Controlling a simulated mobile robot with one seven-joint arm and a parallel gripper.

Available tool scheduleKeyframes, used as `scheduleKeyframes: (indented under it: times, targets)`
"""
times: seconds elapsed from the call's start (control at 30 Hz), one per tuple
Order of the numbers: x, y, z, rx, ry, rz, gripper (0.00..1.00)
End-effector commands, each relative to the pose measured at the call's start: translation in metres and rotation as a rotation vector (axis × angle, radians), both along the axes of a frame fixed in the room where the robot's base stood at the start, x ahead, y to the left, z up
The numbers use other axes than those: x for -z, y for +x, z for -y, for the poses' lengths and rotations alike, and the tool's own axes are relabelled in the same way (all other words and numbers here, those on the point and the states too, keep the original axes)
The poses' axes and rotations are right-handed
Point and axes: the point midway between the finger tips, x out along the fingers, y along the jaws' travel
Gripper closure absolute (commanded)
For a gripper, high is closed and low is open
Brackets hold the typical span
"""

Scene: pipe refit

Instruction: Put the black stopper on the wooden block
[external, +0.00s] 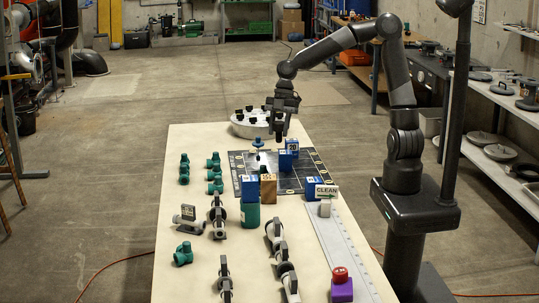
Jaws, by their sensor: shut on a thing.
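My gripper (279,136) points down over the far part of the table. It is shut on a small dark thing, which looks like a black stopper, though the dark fingers make its outline hard to tell. The wooden block (268,190) is brown with a pale label. It stands near the middle of the table, right of a blue block, nearer the camera than my gripper. Its top looks bare. Several other black stoppers sit on a round white tray (246,131) at the far end, left of my gripper.
A dark gridded mat (312,172) lies under my gripper, with blue blocks (292,145) on it. A CLEAN sign (326,191) is to the right. Green fittings and grey valves fill the left and front.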

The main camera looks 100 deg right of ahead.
Motion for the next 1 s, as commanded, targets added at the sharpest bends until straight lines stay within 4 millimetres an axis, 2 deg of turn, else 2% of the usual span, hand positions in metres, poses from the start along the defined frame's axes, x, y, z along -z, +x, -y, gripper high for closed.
scheduleKeyframes:
  times: [0.6, 0.8, 1.0]
  targets:
    - [0.044, 0.038, -0.064, -0.002, 0.0, 0.0, 0.85]
    - [0.053, 0.046, -0.075, 0.001, 0.0, 0.0, 0.85]
    - [0.063, 0.046, -0.077, 0.003, 0.001, -0.001, 0.85]
